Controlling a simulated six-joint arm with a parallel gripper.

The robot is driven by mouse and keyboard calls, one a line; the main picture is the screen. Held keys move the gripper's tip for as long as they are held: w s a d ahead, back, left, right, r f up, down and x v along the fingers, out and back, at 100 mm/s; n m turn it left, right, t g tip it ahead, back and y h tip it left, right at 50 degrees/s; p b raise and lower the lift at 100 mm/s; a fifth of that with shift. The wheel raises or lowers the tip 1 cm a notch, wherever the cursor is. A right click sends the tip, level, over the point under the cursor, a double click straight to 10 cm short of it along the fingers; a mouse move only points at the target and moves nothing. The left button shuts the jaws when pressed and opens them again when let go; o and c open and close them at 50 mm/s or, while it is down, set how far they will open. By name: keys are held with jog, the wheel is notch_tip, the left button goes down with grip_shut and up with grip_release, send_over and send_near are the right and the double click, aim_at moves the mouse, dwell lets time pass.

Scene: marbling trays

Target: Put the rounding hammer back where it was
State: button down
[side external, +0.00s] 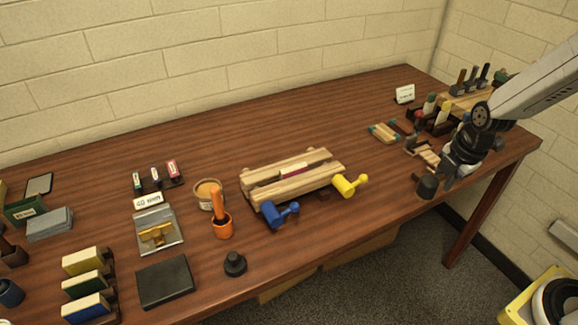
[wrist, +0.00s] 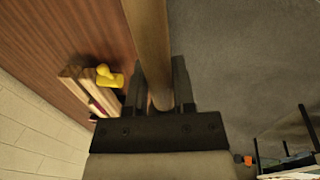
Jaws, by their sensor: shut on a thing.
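My gripper (side external: 447,182) is low over the right end of the table, near its front edge. In the wrist view its two fingers (wrist: 161,75) are shut on a pale wooden handle (wrist: 149,40), which I take to be the rounding hammer's. The handle runs up out of the top of the wrist view, so its head is hidden there. In the side view a dark cylindrical block (side external: 427,187) sits just left of the fingers. I cannot tell whether it is the hammer's head or a separate thing.
A wooden press (side external: 292,178) with a blue clamp (side external: 279,214) and a yellow clamp (side external: 349,185) stands mid-table. A wooden tool rack (side external: 468,101) and small wooden pieces (side external: 384,132) lie behind my gripper. The table's back middle is clear.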

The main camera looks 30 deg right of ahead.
send_near(396, 189)
jog(key=s+r, duration=0.3)
jog(key=w+f, duration=0.2)
jog(key=f, duration=0.1)
jog(key=w+f, duration=0.1)
jog(key=shift+a+f, duration=0.15)
jog(key=shift+w+f, duration=0.5)
jog(key=shift+f, duration=0.1)
jog(key=shift+w+f, duration=0.25)
jog(key=shift+f, duration=0.15)
jog(key=shift+s+x, duration=0.15)
jog(key=shift+x, duration=0.55)
jog(key=shift+s+x, duration=0.15)
jog(key=shift+x, duration=0.55)
jog(key=shift+f, duration=0.15)
jog(key=shift+c, duration=2.2)
grip_release()
